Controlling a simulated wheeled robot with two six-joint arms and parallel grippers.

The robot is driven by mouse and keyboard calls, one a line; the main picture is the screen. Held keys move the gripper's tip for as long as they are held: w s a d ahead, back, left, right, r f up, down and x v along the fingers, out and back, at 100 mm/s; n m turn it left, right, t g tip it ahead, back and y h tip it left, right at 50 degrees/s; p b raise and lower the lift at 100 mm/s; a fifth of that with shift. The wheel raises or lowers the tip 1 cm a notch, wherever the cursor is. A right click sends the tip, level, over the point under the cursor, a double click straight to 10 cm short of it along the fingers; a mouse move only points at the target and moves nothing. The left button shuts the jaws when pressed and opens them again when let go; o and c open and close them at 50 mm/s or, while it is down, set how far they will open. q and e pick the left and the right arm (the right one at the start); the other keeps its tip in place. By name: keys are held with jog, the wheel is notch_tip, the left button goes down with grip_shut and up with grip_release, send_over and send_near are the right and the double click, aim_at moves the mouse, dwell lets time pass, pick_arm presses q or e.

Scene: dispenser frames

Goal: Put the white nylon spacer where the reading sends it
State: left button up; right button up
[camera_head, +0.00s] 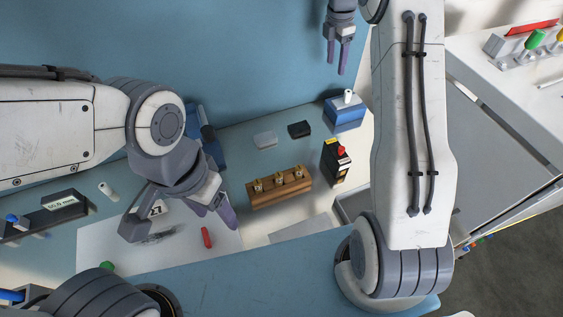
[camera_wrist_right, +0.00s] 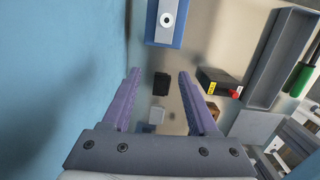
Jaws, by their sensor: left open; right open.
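A white cylinder with a hole, apparently the nylon spacer (camera_head: 348,97), stands upright on a blue block (camera_head: 344,117). In the right wrist view the spacer (camera_wrist_right: 167,19) shows end-on on the block (camera_wrist_right: 163,40). A similar white cylinder (camera_head: 105,188) is beside a dark device with a lit display (camera_head: 61,203); its reading is too small to be sure of. My right gripper (camera_head: 337,66) is open and empty, above and behind the blue block, apart from the spacer. My left gripper (camera_head: 214,212) is open and empty over the white sheet, near a red object (camera_head: 206,237).
A wooden rack with brass posts (camera_head: 279,187) stands mid-table. A black box with a red top (camera_head: 336,160) is right of it. A grey block (camera_head: 265,139) and a black block (camera_head: 299,129) lie behind. A grey tray (camera_wrist_right: 283,60) shows in the wrist view.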

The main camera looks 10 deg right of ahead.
jog(key=s+a+r+m, duration=0.2)
jog(key=s+a, duration=0.2)
jog(key=a, duration=0.3)
jog(key=s+a+r+m+y, duration=0.1)
jog(key=s+a+r, duration=0.1)
jog(key=s+a, duration=0.35)
jog(key=s+a+r+m, duration=0.2)
jog(key=s+a, duration=0.1)
jog(key=a, duration=0.5)
jog(key=s+a+f+m, duration=0.1)
jog(key=s+a+m, duration=0.1)
jog(key=s, duration=0.6)
jog(key=s+a+f+m, duration=0.1)
jog(key=s+a+m, duration=0.1)
jog(key=s, duration=0.7)
jog(key=s+a+f+m+y, duration=0.1)
jog(key=s+a+m, duration=0.2)
jog(key=s, duration=0.6)
jog(key=shift+s+m+g, duration=0.25)
jog(key=shift+m+g, duration=0.05)
jog(key=shift+m, duration=0.1)
jog(key=shift+f, duration=0.1)
notch_tip(320, 180, down, 2)
jog(key=b, duration=0.2)
jog(key=shift+f+b, duration=0.25)
jog(key=shift+b, duration=0.05)
